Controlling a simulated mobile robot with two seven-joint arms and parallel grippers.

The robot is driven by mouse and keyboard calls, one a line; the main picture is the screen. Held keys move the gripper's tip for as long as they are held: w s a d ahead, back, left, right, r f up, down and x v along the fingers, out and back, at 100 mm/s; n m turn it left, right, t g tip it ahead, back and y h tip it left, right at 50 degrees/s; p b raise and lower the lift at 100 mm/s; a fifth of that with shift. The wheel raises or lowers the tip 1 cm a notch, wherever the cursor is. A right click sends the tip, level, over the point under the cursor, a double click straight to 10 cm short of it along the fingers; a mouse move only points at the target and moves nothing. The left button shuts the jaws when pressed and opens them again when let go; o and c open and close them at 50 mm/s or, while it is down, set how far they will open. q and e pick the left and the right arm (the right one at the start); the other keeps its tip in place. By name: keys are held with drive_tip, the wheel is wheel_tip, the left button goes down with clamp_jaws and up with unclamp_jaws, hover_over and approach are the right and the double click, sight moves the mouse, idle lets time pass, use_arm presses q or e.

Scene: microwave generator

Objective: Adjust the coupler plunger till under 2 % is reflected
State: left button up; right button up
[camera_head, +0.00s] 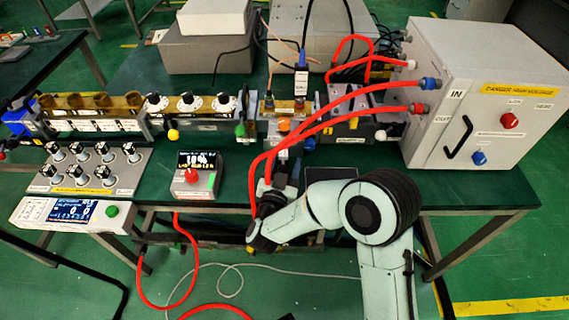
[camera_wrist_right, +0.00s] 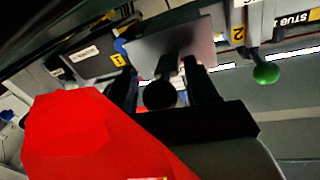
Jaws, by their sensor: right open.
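My right gripper (camera_head: 283,160) is at the table's front edge, below the middle of the waveguide line, partly hidden by red hoses. In the right wrist view the gripper (camera_wrist_right: 163,78) is open, with its dark fingers on either side of a black ball knob (camera_wrist_right: 160,95). No clear grip shows. A grey metal plate (camera_wrist_right: 172,45) lies behind the knob. I cannot tell for certain that this knob is the coupler plunger's. My left gripper is not in view.
A green knob (camera_wrist_right: 266,73) is beside the gripper; a yellow knob (camera_head: 172,134) is further left. Red hoses (camera_head: 345,103) arch from the grey high-voltage cabinet (camera_head: 480,95) across the right gripper. A switch panel (camera_head: 85,170) and white console (camera_head: 72,212) stand at left.

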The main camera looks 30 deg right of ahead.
clamp_jaws()
drive_tip(key=shift+s, duration=0.1)
idle(0.3)
unclamp_jaws()
drive_tip(key=shift+a, duration=0.15)
drive_tip(key=v, duration=1.3)
